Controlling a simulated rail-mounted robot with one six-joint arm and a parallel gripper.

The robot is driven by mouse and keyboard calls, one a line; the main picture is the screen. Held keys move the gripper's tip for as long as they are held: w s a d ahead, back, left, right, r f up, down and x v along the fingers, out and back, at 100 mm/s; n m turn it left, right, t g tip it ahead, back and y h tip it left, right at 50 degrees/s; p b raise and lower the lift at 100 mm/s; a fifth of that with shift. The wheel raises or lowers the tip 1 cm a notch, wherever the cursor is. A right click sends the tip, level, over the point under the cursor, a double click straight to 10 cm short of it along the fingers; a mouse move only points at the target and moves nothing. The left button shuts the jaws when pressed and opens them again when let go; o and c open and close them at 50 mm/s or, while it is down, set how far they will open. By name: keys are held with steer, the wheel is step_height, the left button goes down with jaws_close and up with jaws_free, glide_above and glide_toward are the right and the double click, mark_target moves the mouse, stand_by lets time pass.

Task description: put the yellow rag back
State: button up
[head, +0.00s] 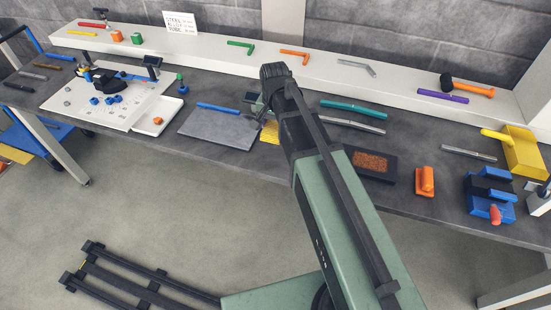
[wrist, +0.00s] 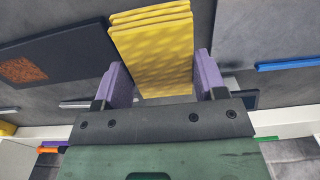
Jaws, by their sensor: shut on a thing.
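The yellow rag (wrist: 155,58) is a folded, layered, dimpled pad between the two purple finger pads of my gripper (wrist: 160,78) in the wrist view. My gripper is shut on it. In the head view a small part of the yellow rag (head: 269,131) shows beside my arm, over the dark bench near its front edge. My arm hides most of the gripper and the rest of the rag there. I cannot tell whether the rag touches the bench.
A grey plate (head: 215,130) with a blue bar lies left of the rag. A dark tray (head: 383,171) with brown grit lies to the right. A teal bar (head: 354,107) lies behind, before the raised white shelf (head: 333,64). A yellow box (head: 524,152) stands at far right.

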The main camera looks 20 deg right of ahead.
mark_target(275, 126)
step_height(275, 126, down, 10)
steer(key=b, duration=0.7)
steer(key=shift+r, duration=0.25)
steer(key=shift+r+p, duration=0.3)
steer(key=shift+f, duration=0.2)
steer(key=o, duration=0.9)
step_height(275, 126, up, 13)
steer(key=p, duration=1.2)
steer(key=shift+s+f, duration=0.1)
steer(key=shift+f, duration=0.05)
steer(key=s+n, duration=0.6)
steer(key=s, duration=0.8)
steer(key=shift+s+f+n, duration=0.15)
steer(key=shift+s+n, duration=0.1)
steer(key=shift+n, duration=0.05)
